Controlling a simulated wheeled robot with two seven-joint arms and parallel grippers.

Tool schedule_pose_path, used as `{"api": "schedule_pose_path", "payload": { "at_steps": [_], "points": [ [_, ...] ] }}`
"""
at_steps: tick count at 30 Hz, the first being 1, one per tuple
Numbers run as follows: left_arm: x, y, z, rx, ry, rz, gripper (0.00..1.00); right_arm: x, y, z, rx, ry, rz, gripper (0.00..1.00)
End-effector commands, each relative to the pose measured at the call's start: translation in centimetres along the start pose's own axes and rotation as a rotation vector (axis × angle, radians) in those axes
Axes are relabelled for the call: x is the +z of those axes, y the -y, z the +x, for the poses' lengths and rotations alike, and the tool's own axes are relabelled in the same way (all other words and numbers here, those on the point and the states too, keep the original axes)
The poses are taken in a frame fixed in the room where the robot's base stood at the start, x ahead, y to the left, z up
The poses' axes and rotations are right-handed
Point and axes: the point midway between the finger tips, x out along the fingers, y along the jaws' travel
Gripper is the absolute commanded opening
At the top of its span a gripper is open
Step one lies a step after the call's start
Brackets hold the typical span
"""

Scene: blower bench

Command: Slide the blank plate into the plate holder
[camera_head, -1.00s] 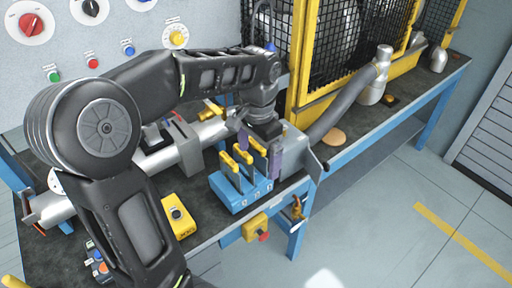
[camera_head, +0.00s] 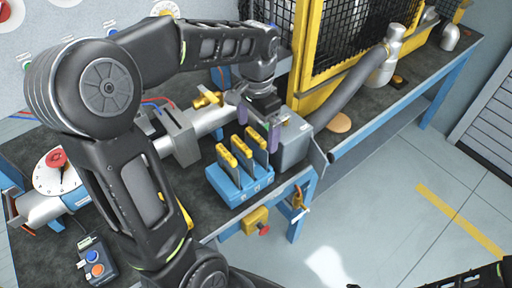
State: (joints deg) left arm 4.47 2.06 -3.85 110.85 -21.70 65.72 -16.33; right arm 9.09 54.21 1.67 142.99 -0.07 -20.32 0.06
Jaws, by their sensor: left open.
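Several upright grey plates with yellow top grips (camera_head: 243,149) stand in a blue rack (camera_head: 226,184) at the bench's front edge. I cannot tell which is the blank plate. A grey slotted block (camera_head: 180,138) sits around the silver pipe, left of the rack; it looks like the plate holder. My left gripper (camera_head: 253,119) points down behind the rack's plates, beside the grey box at the pipe's end. Its purple fingers are apart and nothing shows between them. The rear plate partly overlaps the near finger. My right gripper is not in view.
A grey hose (camera_head: 357,103) runs from the grey box (camera_head: 294,142) to the right. A yellow-framed mesh cage (camera_head: 305,60) stands behind. A red-knobbed dial (camera_head: 58,170) and a button box (camera_head: 96,262) are on the left. A yellow box (camera_head: 256,221) hangs at the front edge.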

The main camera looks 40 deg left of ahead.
Motion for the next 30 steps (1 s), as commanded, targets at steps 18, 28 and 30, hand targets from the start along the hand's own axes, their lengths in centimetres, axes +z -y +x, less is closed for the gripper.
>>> {"api": "schedule_pose_path", "payload": {
  "at_steps": [18, 28, 30],
  "points": [
    [0.4, 0.0, 3.2, 0.002, 0.005, -0.002, 1.0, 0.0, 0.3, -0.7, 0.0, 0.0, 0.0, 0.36],
    [0.3, 0.1, 5.9, 0.0, -0.001, 0.0, 1.0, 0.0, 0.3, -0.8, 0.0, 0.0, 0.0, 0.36],
    [0.3, 0.1, 5.9, 0.0, -0.001, -0.001, 1.0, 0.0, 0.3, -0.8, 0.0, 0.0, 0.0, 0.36]
  ]
}}
